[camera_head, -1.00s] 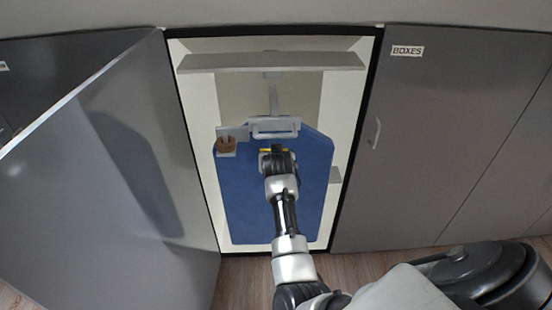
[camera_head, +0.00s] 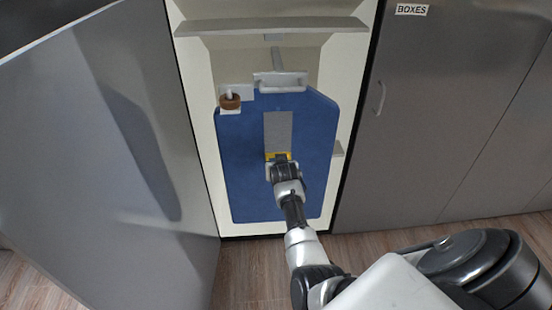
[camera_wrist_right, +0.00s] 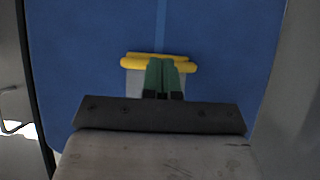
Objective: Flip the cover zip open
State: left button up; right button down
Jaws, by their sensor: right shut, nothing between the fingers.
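The blue cover (camera_head: 240,165) hangs upright in the open closet. A grey strip (camera_head: 278,130) shows down its upper middle, above the yellow zip pull (camera_head: 278,155). In the right wrist view, the yellow pull (camera_wrist_right: 135,60) lies across the cover (camera_wrist_right: 90,80), with a thin, lighter blue line running up from it. My right gripper (camera_head: 277,160) is at the pull, and its green fingertips (camera_wrist_right: 162,64) are together in front of the bar's middle. The gripper is shut with nothing between the fingers; whether it touches the pull is unclear. My left gripper is not in view.
A grey door (camera_head: 100,130) stands open at the left. A closed grey door with a BOXES label (camera_head: 411,10) is on the right. A shelf (camera_head: 270,26) crosses above the cover.

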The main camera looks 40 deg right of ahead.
pick_arm(q)
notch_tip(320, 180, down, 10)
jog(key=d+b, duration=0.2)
jog(key=b, duration=0.6)
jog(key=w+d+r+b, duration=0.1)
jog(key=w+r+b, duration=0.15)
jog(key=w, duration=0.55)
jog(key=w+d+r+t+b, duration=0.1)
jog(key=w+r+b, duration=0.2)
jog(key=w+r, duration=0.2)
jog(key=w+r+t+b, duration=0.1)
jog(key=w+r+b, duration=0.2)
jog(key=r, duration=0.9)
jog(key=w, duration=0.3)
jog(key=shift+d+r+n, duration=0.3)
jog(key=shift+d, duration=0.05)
pick_arm(e)
notch_tip(320, 180, down, 25)
jog(key=shift+d+r, duration=0.15)
jog(key=shift+d, duration=0.05)
